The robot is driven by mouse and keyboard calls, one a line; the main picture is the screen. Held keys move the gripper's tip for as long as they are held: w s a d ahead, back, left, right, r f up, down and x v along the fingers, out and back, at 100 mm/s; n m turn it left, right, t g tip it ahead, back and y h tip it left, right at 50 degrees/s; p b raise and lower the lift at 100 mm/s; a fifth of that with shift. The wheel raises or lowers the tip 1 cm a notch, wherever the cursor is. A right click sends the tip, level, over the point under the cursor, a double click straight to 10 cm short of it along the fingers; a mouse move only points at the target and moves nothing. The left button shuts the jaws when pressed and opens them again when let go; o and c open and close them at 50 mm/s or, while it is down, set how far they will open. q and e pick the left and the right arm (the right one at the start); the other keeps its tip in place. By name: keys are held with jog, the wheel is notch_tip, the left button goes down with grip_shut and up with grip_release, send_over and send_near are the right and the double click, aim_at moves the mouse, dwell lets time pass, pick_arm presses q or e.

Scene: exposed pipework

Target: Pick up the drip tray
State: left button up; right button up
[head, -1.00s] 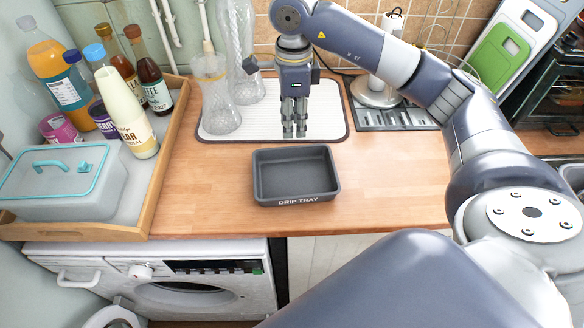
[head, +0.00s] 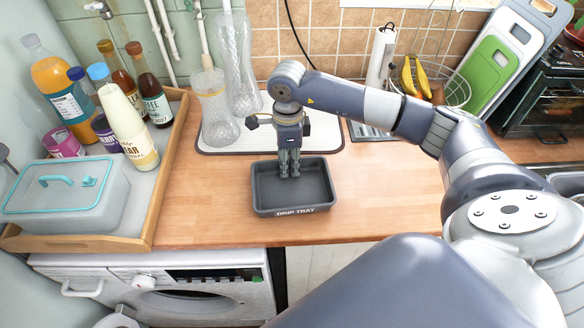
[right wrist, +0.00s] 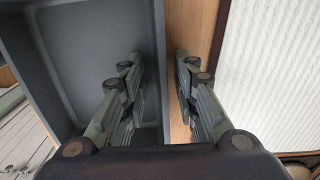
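The drip tray (head: 296,211) is a dark grey, shallow rectangular tray with its name in white on the front wall. It stands on the wooden worktop and looks empty. My right gripper (head: 289,172) points down at the tray's back wall. In the right wrist view, the tray (right wrist: 80,50) fills the left side. There my right gripper (right wrist: 160,85) is open, one finger over the tray's inside and the other over the wood outside, with the tray's wall between them. Whether the fingers touch the wall is not clear. My left gripper is not in view.
A white ribbed mat (head: 325,138) with glass vessels (head: 215,115) lies behind the tray. A wooden tray (head: 165,185) with bottles and a lidded box (head: 65,195) stands at left. The worktop (head: 400,195) right of the drip tray is clear.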

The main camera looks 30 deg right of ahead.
grip_shut()
jog(key=shift+r, duration=0.15)
